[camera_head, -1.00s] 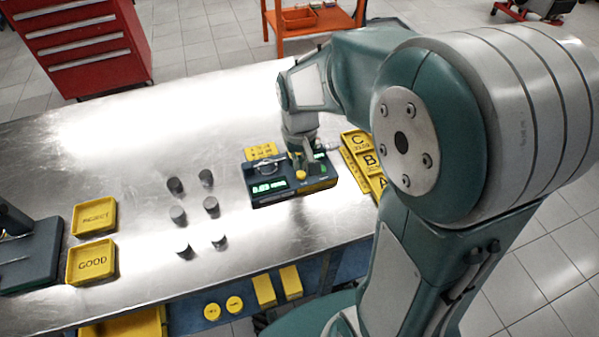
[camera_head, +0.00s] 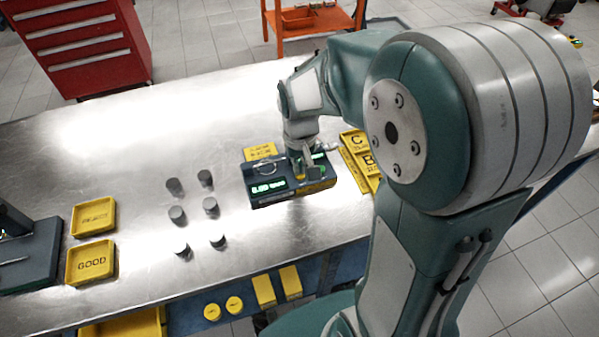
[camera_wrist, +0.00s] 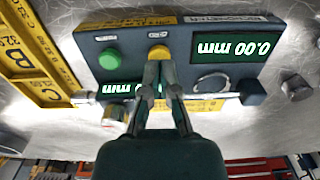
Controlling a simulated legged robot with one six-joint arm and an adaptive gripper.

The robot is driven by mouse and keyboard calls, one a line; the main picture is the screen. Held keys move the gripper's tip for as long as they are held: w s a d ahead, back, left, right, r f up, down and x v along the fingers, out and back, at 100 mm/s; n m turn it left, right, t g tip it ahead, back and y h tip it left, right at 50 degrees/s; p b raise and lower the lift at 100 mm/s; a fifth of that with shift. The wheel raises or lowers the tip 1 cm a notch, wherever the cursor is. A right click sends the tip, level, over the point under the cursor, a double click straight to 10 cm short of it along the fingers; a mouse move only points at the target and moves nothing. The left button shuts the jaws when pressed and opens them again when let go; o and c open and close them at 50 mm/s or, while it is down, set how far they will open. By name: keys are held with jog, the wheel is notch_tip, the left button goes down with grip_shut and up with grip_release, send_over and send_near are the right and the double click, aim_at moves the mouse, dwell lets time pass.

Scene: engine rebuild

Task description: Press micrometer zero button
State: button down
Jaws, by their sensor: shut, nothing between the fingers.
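The micrometer unit (camera_head: 262,199) is a dark box on the steel bench, with a yellow label strip along its front. Its large green display reads 0.00 mm and also shows upside down in the wrist view (camera_wrist: 231,48). The yellow button (camera_wrist: 158,50) is on its panel, beside a green button (camera_wrist: 108,59). My gripper (camera_wrist: 159,66) is shut and empty, with its fingertips at the yellow button's edge, apparently touching it. The fingers cover part of the panel and of a second display (camera_wrist: 117,88). In the head view my gripper (camera_head: 299,174) points down onto the unit.
Yellow lettered trays (camera_head: 358,160) stand right of the unit. Several grey cylinders (camera_head: 177,214) stand to its left, with yellow GOOD (camera_head: 91,283) and reject (camera_head: 93,203) trays farther left. Bare bench lies between the unit and cylinders.

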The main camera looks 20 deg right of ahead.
jog(key=shift+r, duration=2.45)
jog(key=shift+s+r, duration=0.1)
jog(key=s+r+t, duration=0.5)
jog(key=s+r, duration=0.4)
jog(key=s, duration=0.5)
jog(key=shift+t, duration=0.3)
dwell(1.2)
